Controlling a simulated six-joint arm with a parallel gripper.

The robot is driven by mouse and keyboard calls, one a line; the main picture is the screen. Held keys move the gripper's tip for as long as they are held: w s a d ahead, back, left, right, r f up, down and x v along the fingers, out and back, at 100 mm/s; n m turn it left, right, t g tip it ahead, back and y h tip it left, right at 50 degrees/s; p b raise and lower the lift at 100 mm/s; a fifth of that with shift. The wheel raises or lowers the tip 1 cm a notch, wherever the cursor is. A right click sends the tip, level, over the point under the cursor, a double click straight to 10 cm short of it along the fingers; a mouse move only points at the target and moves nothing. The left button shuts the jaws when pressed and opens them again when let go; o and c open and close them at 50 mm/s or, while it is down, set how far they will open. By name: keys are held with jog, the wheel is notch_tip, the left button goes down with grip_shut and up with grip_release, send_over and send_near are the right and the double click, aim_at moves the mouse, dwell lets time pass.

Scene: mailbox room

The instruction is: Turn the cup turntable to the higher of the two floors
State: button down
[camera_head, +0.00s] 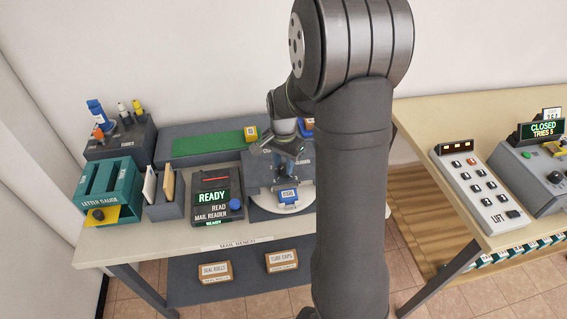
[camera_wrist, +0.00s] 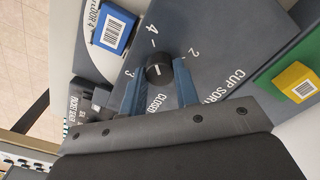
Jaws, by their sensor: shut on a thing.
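The cup sorter (camera_wrist: 215,60) is a dark grey housing with a black dial knob (camera_wrist: 158,70), ringed by the marks 2, 3, 4 and CLOSED. My gripper (camera_wrist: 159,82) is shut on the knob, one blue-grey finger on each side. In the head view my gripper (camera_head: 288,152) is over the sorter, partly hidden by my arm. The pale round turntable (camera_head: 268,205) shows at the sorter's front. A blue block with a white barcode label (camera_wrist: 113,32) sits at the turntable's opening; it also shows in the head view (camera_head: 288,196).
A yellow labelled block (camera_head: 250,133) sits at the end of a green strip (camera_head: 205,143). Left of the sorter stand the mail reader (camera_head: 216,200) showing READY, a letter rack (camera_head: 165,200) and the teal letter gauge (camera_head: 108,190). A lift panel (camera_head: 482,185) is on the right table.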

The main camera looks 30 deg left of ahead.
aim_at(283, 166)
jog(key=c, duration=1.1)
grip_release()
notch_tip(283, 166, up, 18)
jog(key=shift+f, duration=0.25)
jog(key=shift+f, duration=0.1)
notch_tip(283, 166, down, 17)
jog(key=shift+f, duration=0.2)
jog(key=shift+r, duration=0.15)
